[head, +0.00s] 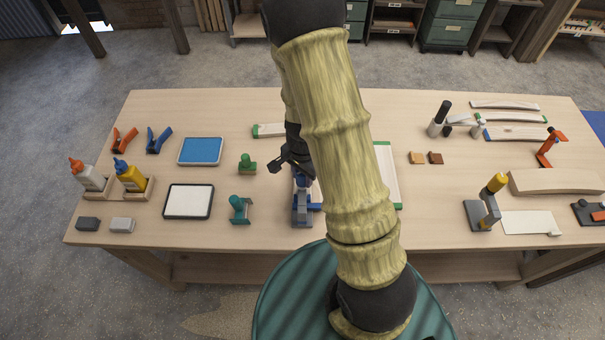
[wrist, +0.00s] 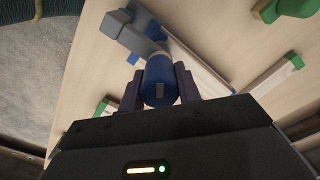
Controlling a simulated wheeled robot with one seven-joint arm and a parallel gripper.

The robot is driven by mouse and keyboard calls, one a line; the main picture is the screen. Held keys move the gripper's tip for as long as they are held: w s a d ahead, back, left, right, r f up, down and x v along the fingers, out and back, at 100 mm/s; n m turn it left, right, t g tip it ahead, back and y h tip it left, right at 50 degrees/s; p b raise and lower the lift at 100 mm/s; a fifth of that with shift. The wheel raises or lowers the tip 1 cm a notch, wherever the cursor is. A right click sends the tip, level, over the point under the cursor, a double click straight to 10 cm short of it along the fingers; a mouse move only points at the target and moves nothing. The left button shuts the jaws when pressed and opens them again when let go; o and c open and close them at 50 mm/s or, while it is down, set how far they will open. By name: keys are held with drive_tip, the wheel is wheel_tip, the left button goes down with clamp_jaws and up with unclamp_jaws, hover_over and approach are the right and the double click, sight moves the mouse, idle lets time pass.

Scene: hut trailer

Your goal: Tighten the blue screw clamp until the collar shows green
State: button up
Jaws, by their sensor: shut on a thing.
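The blue screw clamp (head: 302,208) stands near the front middle of the table, with a grey-blue body. In the wrist view its blue round knob (wrist: 158,72) sits between the two fingers of my gripper (wrist: 158,90), which are shut on it. The knob has a small pale mark on its near face. The clamp's grey-blue body (wrist: 133,33) extends beyond the knob to the upper left. In the head view my gripper (head: 302,178) is at the top of the clamp, partly hidden by my arm.
A green-handled stamp-like tool (head: 240,210) and a small green piece (head: 247,164) stand left of the clamp. A green-edged board (head: 387,176) lies to the right, partly behind my arm. An orange-yellow-topped grey clamp (head: 486,208) stands farther right. Bare table lies between them.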

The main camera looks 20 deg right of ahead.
idle(0.4)
drive_tip(key=o, duration=1)
drive_tip(key=shift+c, duration=0.2)
wheel_tip(320, 180, up, 17)
drive_tip(key=shift+r, duration=0.2)
